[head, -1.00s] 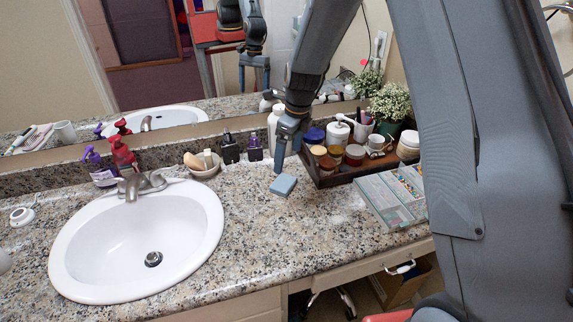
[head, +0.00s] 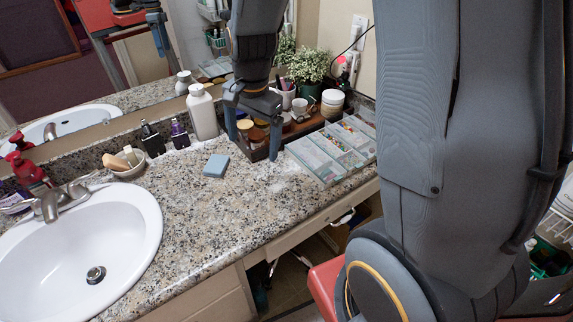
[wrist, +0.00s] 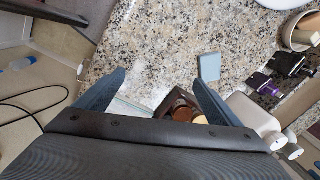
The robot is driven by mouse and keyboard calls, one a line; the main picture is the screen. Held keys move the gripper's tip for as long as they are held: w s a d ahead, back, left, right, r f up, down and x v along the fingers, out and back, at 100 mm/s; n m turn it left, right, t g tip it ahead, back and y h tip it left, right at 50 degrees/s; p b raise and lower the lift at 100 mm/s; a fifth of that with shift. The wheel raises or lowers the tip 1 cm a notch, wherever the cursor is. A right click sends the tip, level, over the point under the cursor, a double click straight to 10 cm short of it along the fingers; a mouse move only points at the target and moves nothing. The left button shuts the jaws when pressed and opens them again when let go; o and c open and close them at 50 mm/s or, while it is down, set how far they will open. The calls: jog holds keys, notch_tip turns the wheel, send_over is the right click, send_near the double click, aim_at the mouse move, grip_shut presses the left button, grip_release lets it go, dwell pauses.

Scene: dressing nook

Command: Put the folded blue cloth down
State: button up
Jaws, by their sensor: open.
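The folded blue cloth (head: 216,165) lies flat on the granite counter, right of the sink and in front of the white bottle. It also shows in the wrist view (wrist: 209,67), beyond the tip of one finger. My gripper (head: 253,130) is open and empty, above the dark tray, to the right of the cloth and apart from it. In the wrist view my gripper (wrist: 158,85) has its two blue fingers spread wide with nothing between them but counter and tray below.
A dark wooden tray (head: 258,154) with jars stands beneath my gripper. A clear organizer box (head: 318,160) lies right of it. A tall white bottle (head: 203,112), a small bowl (head: 126,168) and the sink (head: 120,225) are left. The counter (head: 215,220) in front of the cloth is clear.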

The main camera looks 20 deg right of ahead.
jog(key=s+d+n, duration=0.3)
jog(key=s+n, duration=0.7)
jog(key=s, duration=0.2)
jog(key=shift+s+d+r+n+h, duration=0.3)
jog(key=shift+d+r+n, duration=0.05)
jog(key=shift+r+n, duration=0.05)
